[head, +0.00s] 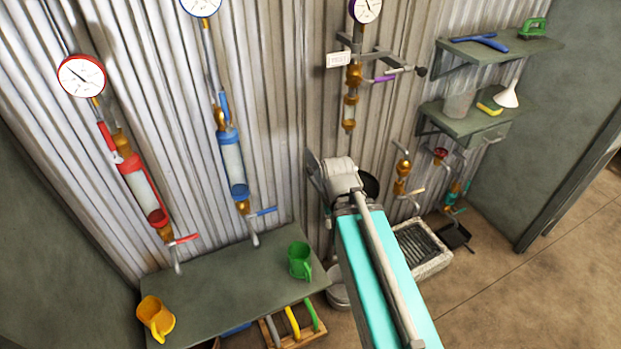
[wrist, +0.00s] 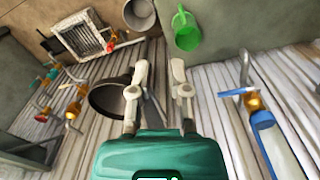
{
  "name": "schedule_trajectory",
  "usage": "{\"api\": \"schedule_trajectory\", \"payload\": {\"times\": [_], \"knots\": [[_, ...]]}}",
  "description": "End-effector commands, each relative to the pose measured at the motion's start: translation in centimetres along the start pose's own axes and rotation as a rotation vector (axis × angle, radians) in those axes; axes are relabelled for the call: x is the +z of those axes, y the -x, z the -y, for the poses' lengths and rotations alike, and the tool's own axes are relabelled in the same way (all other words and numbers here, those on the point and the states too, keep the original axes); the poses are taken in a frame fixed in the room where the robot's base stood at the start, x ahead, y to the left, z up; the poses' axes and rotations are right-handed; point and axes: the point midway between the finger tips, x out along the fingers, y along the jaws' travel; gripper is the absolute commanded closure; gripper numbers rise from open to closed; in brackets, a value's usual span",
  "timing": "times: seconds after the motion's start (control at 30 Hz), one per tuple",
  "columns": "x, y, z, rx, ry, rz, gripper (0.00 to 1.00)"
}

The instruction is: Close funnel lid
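A dark, round funnel-like vessel (wrist: 106,99) is at the corrugated wall in the wrist view, just left of my gripper's left finger, which covers part of its edge. In the head view only a dark curved part of it (head: 370,184) shows behind my arm. I cannot make out a separate lid or its angle. My gripper (wrist: 159,68) has its two pale fingers apart, with nothing between them. I cannot tell whether the left finger touches the vessel. In the head view my arm hides the fingertips.
A bench (head: 225,295) holds a yellow mug (head: 155,316) and a green mug (head: 299,259). Gauges, pipes and valves line the wall, including a blue cylinder (head: 233,165). A floor drain basin (head: 424,248) is right of my arm. A shelf (head: 468,122) holds a white funnel (head: 508,95).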

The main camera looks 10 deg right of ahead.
Motion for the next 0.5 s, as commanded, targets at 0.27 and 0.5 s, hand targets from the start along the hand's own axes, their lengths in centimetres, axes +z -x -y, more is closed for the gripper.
{"api": "schedule_trajectory", "payload": {"times": [0.27, 0.5], "knots": [[-2.2, -3.0, -0.3, 0.158, 0.053, 0.02, 1.0], [-5.7, -5.8, -0.5, 0.43, 0.126, 0.039, 1.0]]}}
